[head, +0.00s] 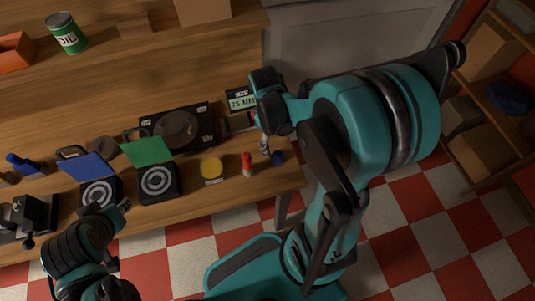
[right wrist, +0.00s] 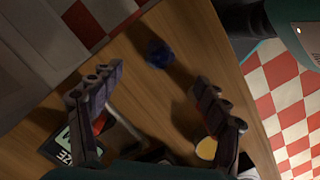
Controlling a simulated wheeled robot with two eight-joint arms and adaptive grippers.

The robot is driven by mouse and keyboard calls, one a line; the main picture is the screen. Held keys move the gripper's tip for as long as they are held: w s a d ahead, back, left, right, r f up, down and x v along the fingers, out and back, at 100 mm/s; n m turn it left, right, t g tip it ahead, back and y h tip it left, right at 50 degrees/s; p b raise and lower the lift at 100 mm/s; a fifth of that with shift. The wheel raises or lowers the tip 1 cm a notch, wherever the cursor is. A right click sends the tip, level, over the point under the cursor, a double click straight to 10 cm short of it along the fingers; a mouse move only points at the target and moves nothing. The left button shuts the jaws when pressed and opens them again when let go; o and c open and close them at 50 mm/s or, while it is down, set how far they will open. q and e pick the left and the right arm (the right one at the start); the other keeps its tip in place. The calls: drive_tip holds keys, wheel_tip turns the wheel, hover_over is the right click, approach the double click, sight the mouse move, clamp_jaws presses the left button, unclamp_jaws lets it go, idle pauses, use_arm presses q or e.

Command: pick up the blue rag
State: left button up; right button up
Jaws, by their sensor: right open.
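The blue rag (head: 278,157) is a small crumpled dark blue bundle on the wooden bench near its right edge. It also shows in the right wrist view (right wrist: 158,53), beyond my fingertips and roughly between their lines. My right gripper (head: 268,108) is over the bench's right end, with its fingers spread apart in the right wrist view (right wrist: 153,83). It is empty and apart from the rag. My left gripper (head: 107,209) is low at the left by the bench's front edge, and its fingers are not clear.
A red-topped bottle (head: 247,165) and a yellow disc (head: 211,168) lie left of the rag. A size display (head: 240,101) sits by my right gripper. Green-lidded (head: 158,180) and blue-lidded (head: 97,190) boxes stand further left. Another blue bundle (head: 508,97) lies on the right shelf.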

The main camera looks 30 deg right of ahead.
sight(278, 152)
drive_tip(key=shift+f, duration=0.3)
drive_tip(key=f+b, duration=0.1)
drive_tip(key=f, duration=0.1)
drive_tip(key=f+b, duration=0.1)
drive_tip(key=f, duration=0.2)
drive_tip(key=s+f+b, duration=0.1)
drive_tip(key=f, duration=0.1)
drive_tip(key=shift+d+f+b, duration=0.3)
drive_tip(key=shift+d+b, duration=0.1)
drive_tip(key=shift+r, duration=0.1)
drive_tip(key=c, duration=1.3)
drive_tip(key=shift+r, duration=0.1)
drive_tip(key=shift+c, duration=0.2)
wheel_tip(278, 152, up, 4)
drive_tip(key=p, duration=0.2)
drive_tip(key=shift+r+p, duration=0.25)
drive_tip(key=shift+p, duration=0.05)
drive_tip(key=s+d+r+p, duration=0.1)
drive_tip(key=s+r+p, duration=0.3)
drive_tip(key=s, duration=0.7)
wheel_tip(278, 152, up, 2)
drive_tip(key=shift+s+r, duration=0.15)
drive_tip(key=shift+s, duration=0.15)
